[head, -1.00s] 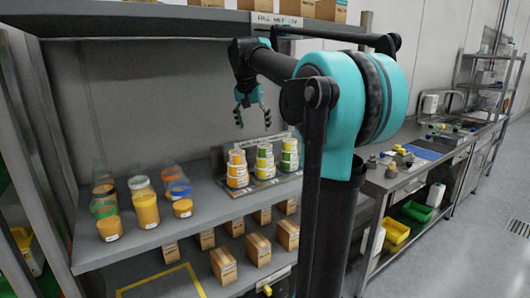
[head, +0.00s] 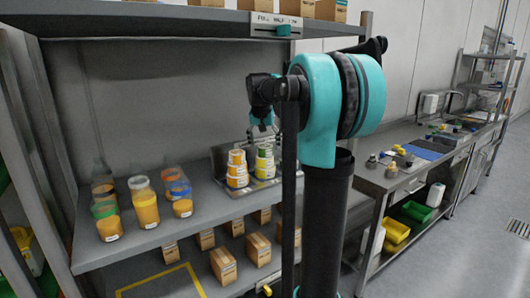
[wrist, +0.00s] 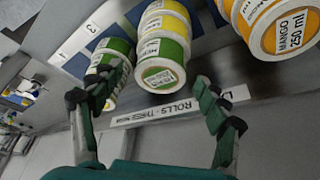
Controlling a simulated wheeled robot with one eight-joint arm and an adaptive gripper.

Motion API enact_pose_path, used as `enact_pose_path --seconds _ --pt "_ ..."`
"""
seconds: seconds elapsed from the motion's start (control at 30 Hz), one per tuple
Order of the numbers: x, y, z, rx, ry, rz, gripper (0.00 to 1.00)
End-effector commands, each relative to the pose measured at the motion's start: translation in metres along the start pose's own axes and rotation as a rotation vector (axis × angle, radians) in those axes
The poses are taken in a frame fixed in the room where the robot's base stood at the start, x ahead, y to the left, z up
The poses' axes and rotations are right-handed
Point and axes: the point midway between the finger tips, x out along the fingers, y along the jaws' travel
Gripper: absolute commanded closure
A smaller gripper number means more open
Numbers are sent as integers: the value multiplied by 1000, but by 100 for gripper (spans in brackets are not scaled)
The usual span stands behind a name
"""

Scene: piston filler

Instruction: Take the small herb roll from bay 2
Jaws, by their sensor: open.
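My gripper (head: 262,128) is open and empty, just above the stacks of label rolls on the rack. In the wrist view my gripper (wrist: 160,85) has its fingers spread around the near end of the middle stack. A green-banded roll (wrist: 163,75) is at that end, between the fingertips with gaps; its label is too small to read. A second green-banded roll (wrist: 116,47) is partly behind the left finger. An orange-banded roll (wrist: 288,33) marked MANGO 250 ml is at the right. In the head view the middle stack (head: 264,168) shows, and my arm hides the right one.
A left stack of orange-banded rolls (head: 237,170) stands close beside the middle one. Jars with orange contents (head: 145,208) stand on the shelf at left. Cardboard boxes (head: 259,249) sit below. The upper shelf (head: 190,22) overhangs. A bay card (wrist: 92,27) reads 3.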

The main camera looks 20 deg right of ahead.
Motion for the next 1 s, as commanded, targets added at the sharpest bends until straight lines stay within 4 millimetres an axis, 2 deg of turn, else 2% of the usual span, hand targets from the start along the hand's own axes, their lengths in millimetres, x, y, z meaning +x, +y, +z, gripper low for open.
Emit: enact_pose_path --seconds 0.1,0.2,0.43,0.9,1.0 --pt "15 0 0 0 0 0 25" --pt "20 0 0 0 0 0 25" --pt "21 0 0 0 0 0 25" --pt "21 0 0 0 0 0 82" --pt "21 0 0 0 0 0 82"
